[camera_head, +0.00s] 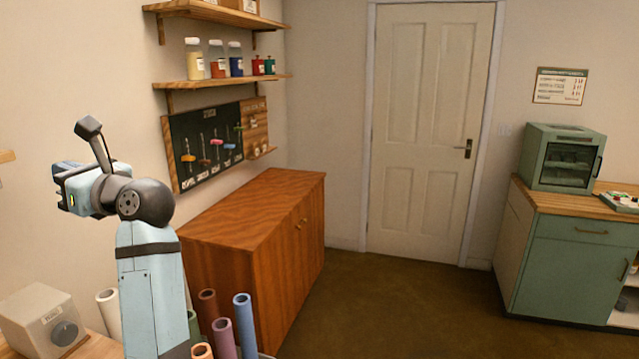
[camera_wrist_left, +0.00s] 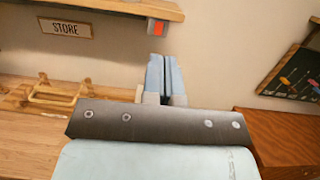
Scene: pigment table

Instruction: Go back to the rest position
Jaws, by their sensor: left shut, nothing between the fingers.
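My left arm rises from the bottom left of the head view, pale blue with dark grey joints. Its hand is raised beside the left wall, above the floor-level rolls and left of the wooden cabinet. In the left wrist view my left gripper (camera_wrist_left: 163,62) has its two pale blue fingers together with nothing between them. The fingertips are hard to make out in the head view. My right gripper is in neither view.
A wooden cabinet (camera_head: 250,215) stands by the left wall, under a tool board (camera_head: 208,146) and shelf (camera_head: 225,81) with jars. Several coloured tubes (camera_head: 245,325) stand near my arm. A grey box (camera_head: 42,318) is at lower left. Open floor (camera_head: 400,305) lies before the door.

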